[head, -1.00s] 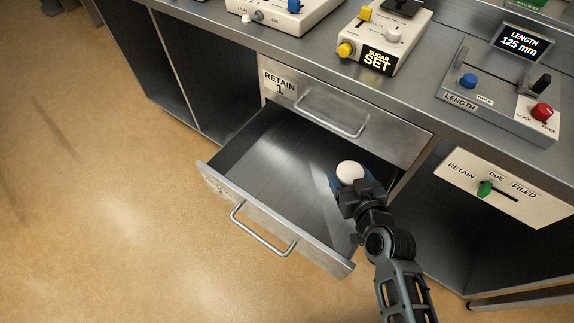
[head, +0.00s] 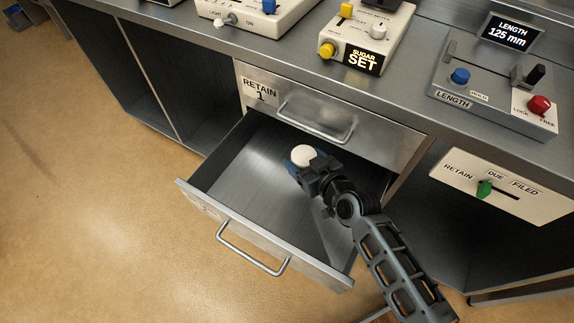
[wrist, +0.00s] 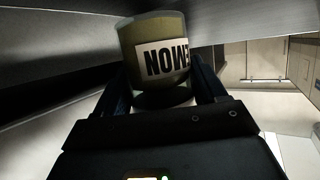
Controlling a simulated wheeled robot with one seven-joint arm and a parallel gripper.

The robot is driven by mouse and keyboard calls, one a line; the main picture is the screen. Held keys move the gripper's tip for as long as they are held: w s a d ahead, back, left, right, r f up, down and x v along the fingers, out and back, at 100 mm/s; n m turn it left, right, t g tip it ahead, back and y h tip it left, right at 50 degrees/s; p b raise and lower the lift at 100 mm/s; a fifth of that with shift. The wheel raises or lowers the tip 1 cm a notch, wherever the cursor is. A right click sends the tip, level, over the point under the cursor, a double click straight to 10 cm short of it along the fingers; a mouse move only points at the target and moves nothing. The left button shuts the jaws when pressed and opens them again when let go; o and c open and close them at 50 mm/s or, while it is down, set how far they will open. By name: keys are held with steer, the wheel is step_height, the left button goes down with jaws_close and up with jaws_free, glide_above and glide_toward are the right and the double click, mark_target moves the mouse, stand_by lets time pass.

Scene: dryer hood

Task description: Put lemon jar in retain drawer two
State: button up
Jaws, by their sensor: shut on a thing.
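The lemon jar (head: 304,154) shows its round white lid in the head view. In the wrist view the jar (wrist: 152,35) is yellowish, and its label, upside down, shows part of the word LEMON. My gripper (head: 300,162) is shut on the jar, with a finger on each side of it in the wrist view (wrist: 162,88). The lower drawer (head: 265,235) is pulled open, below the closed drawer labelled RETAIN 1 (head: 375,135). My gripper and the jar are over the inside of the open drawer, toward its back. I cannot tell whether the jar touches the drawer floor.
The counter above holds a SUGAR SET box (head: 366,35) and a LENGTH panel (head: 490,95) with knobs. A RETAIN DUE FILED panel (head: 500,187) with a green slider is right of the drawers. The rest of the open drawer looks empty.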

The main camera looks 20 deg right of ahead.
steer(key=w+a+f, duration=0.1)
steer(key=w, duration=0.1)
steer(key=w+a+f, duration=0.1)
steer(key=w+f, duration=0.1)
steer(key=w+a+f, duration=0.1)
steer(key=w, duration=0.1)
steer(key=shift+w+f, duration=0.25)
steer(key=shift+w, duration=0.15)
step_height(320, 180, down, 4)
steer(key=b, duration=0.3)
steer(key=shift+f+b, duration=0.1)
steer(key=shift+b, duration=0.2)
steer(key=o, duration=1.2)
steer(key=shift+s+r, duration=0.15)
steer(key=shift+r, duration=0.05)
steer(key=p+v, duration=0.2)
steer(key=v, duration=0.9)
steer(key=shift+s+d+r, duration=0.1)
steer(key=shift+s, duration=0.25)
